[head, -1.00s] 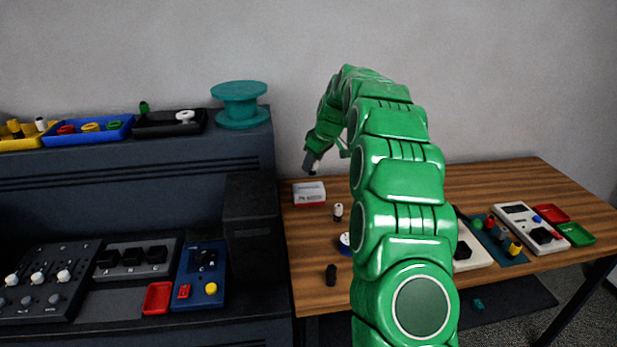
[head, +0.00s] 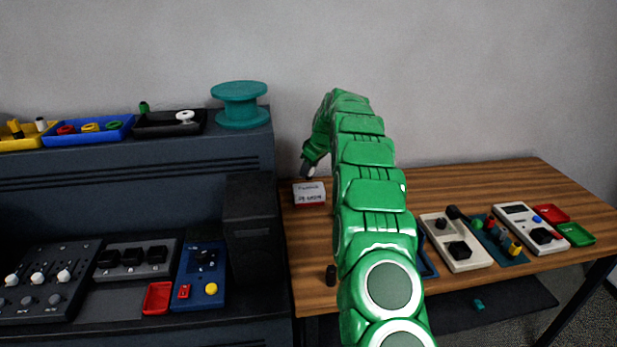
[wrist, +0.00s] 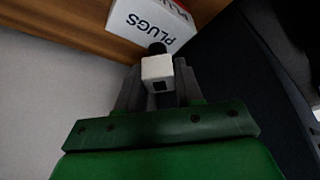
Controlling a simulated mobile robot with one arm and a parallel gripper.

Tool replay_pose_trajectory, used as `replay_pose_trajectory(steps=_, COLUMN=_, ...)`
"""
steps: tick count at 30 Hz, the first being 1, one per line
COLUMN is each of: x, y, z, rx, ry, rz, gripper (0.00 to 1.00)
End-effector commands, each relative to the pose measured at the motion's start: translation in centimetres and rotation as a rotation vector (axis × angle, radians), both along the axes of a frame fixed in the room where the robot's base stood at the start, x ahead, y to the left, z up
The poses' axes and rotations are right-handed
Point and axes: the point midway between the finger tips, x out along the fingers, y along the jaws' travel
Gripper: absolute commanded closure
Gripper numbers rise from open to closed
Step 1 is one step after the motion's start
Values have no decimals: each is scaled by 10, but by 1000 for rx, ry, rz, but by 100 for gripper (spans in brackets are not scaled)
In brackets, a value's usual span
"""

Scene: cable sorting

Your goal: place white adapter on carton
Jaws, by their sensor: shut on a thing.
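The white adapter (wrist: 157,70) is a small white block with a dark square on its face and a black part at its far end. My gripper (wrist: 158,88) is shut on it. In the head view my gripper (head: 307,174) is just above the back edge of the carton (head: 309,197), at the table's back left. The carton is white with a red band and dark lettering. In the wrist view the carton (wrist: 148,22) reads PLUGS and lies just beyond the adapter; I cannot tell whether they touch.
My arm covers the middle of the wooden table (head: 470,185). A small black item (head: 331,275) stands at the table's front left. A dark cabinet (head: 250,235) borders the table on the left. Beige devices (head: 457,243) and red and green trays (head: 577,234) are on the right.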

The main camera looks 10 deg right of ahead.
Motion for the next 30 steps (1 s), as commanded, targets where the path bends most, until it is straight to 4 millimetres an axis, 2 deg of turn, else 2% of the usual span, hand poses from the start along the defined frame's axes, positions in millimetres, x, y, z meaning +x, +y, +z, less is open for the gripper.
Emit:
replay_pose_trajectory(steps=11, x=6, y=0, z=-9, rx=-1, ry=-1, rz=0, gripper=94)
replay_pose_trajectory(steps=20, x=6, y=-1, z=-36, rx=0, ry=-1, rz=-1, gripper=94)
replay_pose_trajectory(steps=30, x=6, y=-1, z=-38, rx=0, ry=-1, rz=0, gripper=94)
